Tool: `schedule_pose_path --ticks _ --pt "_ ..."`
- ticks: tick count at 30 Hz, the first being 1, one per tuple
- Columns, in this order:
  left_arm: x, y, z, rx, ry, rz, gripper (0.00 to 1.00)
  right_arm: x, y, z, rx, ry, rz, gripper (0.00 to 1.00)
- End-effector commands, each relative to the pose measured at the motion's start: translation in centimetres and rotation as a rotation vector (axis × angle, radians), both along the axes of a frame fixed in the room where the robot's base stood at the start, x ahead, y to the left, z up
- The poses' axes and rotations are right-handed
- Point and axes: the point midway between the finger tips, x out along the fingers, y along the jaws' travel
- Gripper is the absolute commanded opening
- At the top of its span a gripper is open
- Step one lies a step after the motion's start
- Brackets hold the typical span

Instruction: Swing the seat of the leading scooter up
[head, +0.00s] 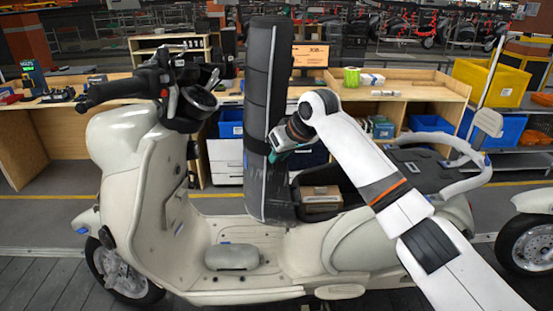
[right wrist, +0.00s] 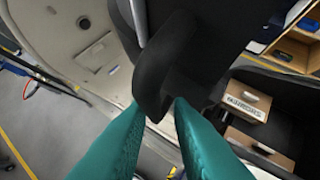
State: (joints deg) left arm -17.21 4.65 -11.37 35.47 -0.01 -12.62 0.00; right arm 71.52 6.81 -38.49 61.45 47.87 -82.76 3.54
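The leading scooter (head: 140,185) is cream white and stands side-on with its front to the left. Its long black seat (head: 262,100) stands about upright above the open seat well. The seat also shows in the right wrist view (right wrist: 163,65). My right gripper (head: 276,154) is at the lower right side of the raised seat. In the right wrist view, its teal fingers (right wrist: 156,103) have a black lip of the seat between them and look shut on it; contact on the right finger is hard to see. My left gripper is not in view.
The open well holds a brown labelled box (head: 321,198), with two brown parts in the right wrist view (right wrist: 248,101). A cream grab rail (head: 470,178) curves behind the well. Another scooter's wheel (head: 530,244) is at right. Wooden benches (head: 410,88) stand behind.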

Motion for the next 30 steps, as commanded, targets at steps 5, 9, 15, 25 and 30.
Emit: schedule_pose_path --ticks 5,9,15,25,30 --pt "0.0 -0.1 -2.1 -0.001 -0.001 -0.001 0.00 -1.7 -1.5 3.0 0.000 -0.010 -0.002 0.18" --pt "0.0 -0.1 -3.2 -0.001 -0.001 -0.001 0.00 -3.1 -2.4 5.4 0.000 -0.009 -0.001 0.18" --pt "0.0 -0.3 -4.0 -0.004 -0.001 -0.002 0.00 -4.4 -3.3 7.7 0.001 -0.005 0.000 0.18" --pt "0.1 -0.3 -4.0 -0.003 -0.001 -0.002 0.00 -4.8 -3.6 8.4 -0.001 -0.003 0.001 0.18" --pt "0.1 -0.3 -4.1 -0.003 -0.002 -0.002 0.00 -4.5 -3.6 7.5 0.005 0.005 -0.005 0.18"
